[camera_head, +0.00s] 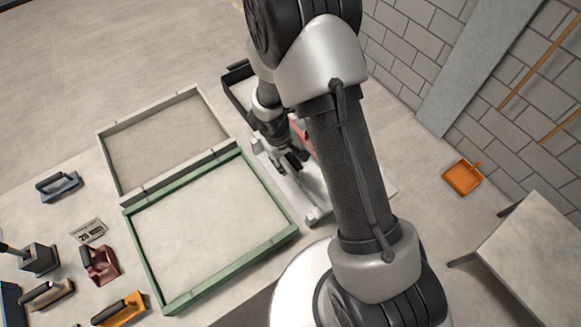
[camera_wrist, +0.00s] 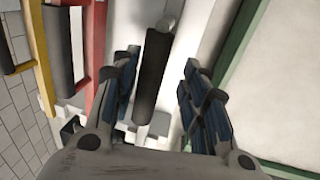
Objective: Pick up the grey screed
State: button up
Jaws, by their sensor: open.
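The grey screed, with a dark handle (camera_wrist: 153,72) on grey posts, lies lengthwise between my fingers in the wrist view. My gripper (camera_wrist: 160,66) is open, one blue-padded finger on each side of the handle, with visible gaps on both sides. In the head view my gripper (camera_head: 293,168) is low over a pale grey area beside the green frame, and my arm hides part of the spot. How deep the fingers reach around the handle is hard to tell.
A red screed (camera_wrist: 98,35) and a yellow one (camera_wrist: 40,60) lie left of my gripper in the wrist view. A green-framed bed (camera_head: 165,296) and a grey-framed bed (camera_head: 110,165) lie beside it.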

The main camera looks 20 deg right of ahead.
aim_at(291, 167)
jog(key=f, duration=0.3)
jog(key=f+b, duration=0.1)
jog(key=shift+d+f, duration=0.15)
jog(key=shift+d, duration=0.2)
jog(key=shift+c, duration=0.3)
grip_shut()
